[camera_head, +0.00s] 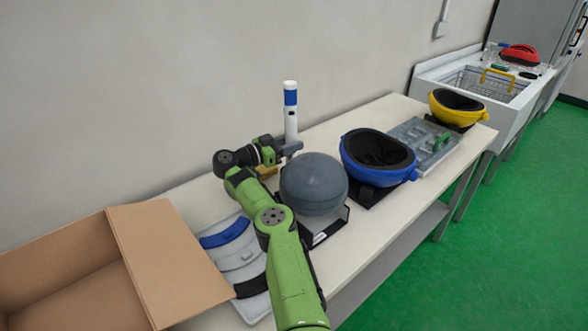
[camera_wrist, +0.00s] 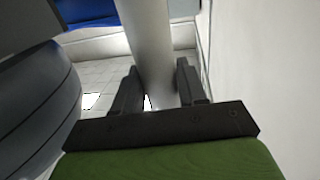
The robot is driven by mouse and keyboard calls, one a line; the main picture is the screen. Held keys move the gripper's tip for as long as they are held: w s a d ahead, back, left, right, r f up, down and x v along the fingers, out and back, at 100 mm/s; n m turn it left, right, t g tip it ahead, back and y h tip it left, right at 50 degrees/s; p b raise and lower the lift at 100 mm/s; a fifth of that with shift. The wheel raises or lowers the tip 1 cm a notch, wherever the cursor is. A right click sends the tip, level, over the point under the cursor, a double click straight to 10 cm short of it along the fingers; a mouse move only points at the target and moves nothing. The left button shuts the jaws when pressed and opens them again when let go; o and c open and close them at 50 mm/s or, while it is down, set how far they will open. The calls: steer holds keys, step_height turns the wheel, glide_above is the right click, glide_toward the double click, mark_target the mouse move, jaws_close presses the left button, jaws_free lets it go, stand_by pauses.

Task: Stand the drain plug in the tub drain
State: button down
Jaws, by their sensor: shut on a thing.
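A tall white tube with a blue band near its top (camera_head: 290,112), likely the drain plug, stands upright at the back of the bench. My gripper (camera_head: 288,149) is shut on its lower part, behind the grey dome. In the wrist view the pale tube (camera_wrist: 152,45) runs up between the two fingers of my gripper (camera_wrist: 155,88). The tube's lower end is hidden in the head view, so I cannot tell if it touches the bench. The white tub (camera_head: 432,76) is at the far right, beyond the bench, with a wire basket showing in it. The drain is not visible.
A grey dome (camera_head: 313,182) sits close beside my gripper. A blue helmet (camera_head: 378,155), a grey metal plate (camera_head: 424,143) and a yellow helmet (camera_head: 457,107) line the bench (camera_head: 345,120) towards the tub. An open cardboard box (camera_head: 165,255) is at left. Green floor (camera_head: 500,240) is clear at right.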

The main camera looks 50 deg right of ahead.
mark_target(290, 157)
step_height(290, 157, down, 5)
steer(key=shift+r+b, duration=0.15)
steer(key=shift+b, duration=0.5)
steer(key=c, duration=0.6)
jaws_free()
